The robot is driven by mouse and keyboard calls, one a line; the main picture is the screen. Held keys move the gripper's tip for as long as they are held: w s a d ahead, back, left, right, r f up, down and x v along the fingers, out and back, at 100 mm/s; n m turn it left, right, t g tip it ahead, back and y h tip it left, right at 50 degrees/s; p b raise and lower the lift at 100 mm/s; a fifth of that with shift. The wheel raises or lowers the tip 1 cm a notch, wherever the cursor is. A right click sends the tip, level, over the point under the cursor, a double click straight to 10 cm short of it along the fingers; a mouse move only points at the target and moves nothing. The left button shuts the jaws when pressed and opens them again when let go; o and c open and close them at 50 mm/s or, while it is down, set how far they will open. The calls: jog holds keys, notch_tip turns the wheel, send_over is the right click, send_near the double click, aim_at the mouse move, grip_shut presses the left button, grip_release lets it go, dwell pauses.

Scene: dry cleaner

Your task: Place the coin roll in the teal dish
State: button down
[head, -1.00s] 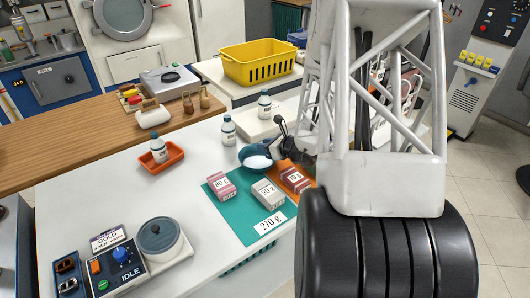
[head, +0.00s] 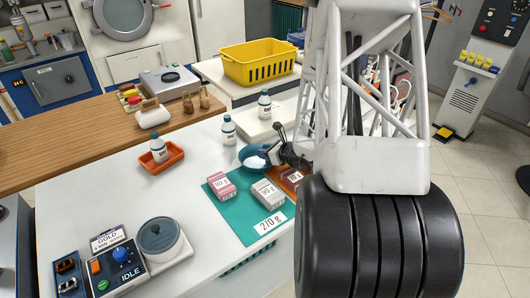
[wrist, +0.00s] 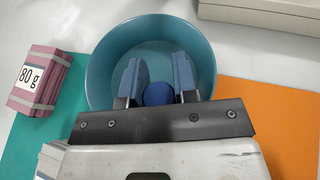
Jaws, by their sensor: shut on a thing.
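The teal dish (head: 250,156) stands on the white counter behind the green mat. It also shows in the wrist view (wrist: 99,76), with my gripper (wrist: 158,62) reaching over it. The gripper's two blue fingers are shut on a dark blue rounded thing (wrist: 157,94), which I take to be the coin roll seen end-on. It is over the dish's near part; I cannot tell whether it touches the bottom. In the head view my gripper (head: 278,156) is at the dish's right side, and the roll is not clearly seen there. A pale patch shows inside the dish.
A green mat (head: 233,214) and an orange mat (wrist: 262,120) lie in front, bearing a pink 80 g block (head: 221,185), a pale 90 g block (head: 268,194) and another pink block (head: 291,177). Bottles (head: 229,130) stand behind the dish.

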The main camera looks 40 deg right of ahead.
jog(key=shift+f, duration=0.25)
jog(key=c, duration=1.2)
grip_release()
jog(key=shift+o, duration=0.2)
jog(key=shift+r, duration=0.15)
jog(key=shift+v, duration=6)
